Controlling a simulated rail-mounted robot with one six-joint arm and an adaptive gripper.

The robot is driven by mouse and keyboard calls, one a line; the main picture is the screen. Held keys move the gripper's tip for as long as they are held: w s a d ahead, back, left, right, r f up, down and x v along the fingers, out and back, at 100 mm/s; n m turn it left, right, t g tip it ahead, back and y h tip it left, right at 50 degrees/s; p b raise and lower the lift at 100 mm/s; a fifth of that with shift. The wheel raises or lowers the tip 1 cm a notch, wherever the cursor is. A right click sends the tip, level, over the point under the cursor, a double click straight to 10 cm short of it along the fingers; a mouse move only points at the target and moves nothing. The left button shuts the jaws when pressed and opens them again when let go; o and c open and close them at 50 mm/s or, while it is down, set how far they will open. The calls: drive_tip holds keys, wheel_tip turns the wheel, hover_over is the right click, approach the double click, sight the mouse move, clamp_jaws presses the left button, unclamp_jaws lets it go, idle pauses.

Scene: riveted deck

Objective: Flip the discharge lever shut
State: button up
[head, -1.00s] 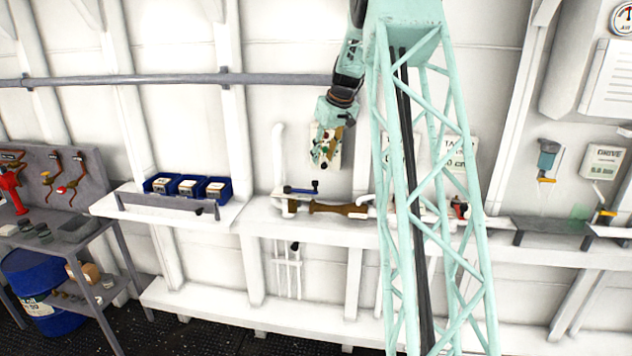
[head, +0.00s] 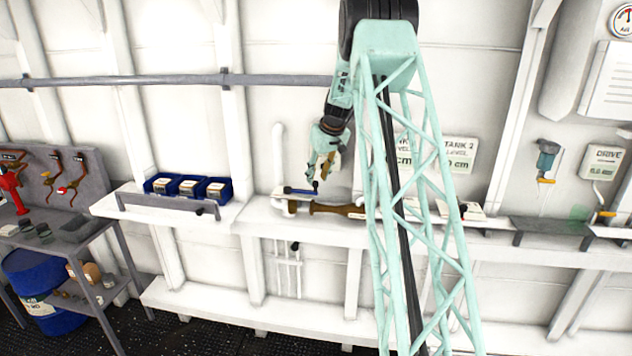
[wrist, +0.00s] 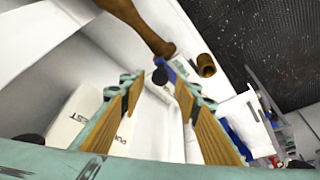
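In the wrist view the blue part (wrist: 181,68) and black knob (wrist: 160,76) show just beyond the fingertips. My gripper (head: 320,178) is above the right end of the lever, pointing down. In the wrist view its two fingers (wrist: 160,92) stand apart with nothing between them. Whether a finger touches the knob I cannot tell.
Blue bins (head: 188,187) stand on the shelf to the left. A white card (wrist: 75,122) with lettering lies beside the left finger in the wrist view. A white pipe (head: 278,155) rises behind the lever. My mast hides part of the shelf to the right.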

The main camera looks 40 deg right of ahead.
sight(316, 182)
drive_tip(key=shift+x, duration=1.5)
clamp_jaws()
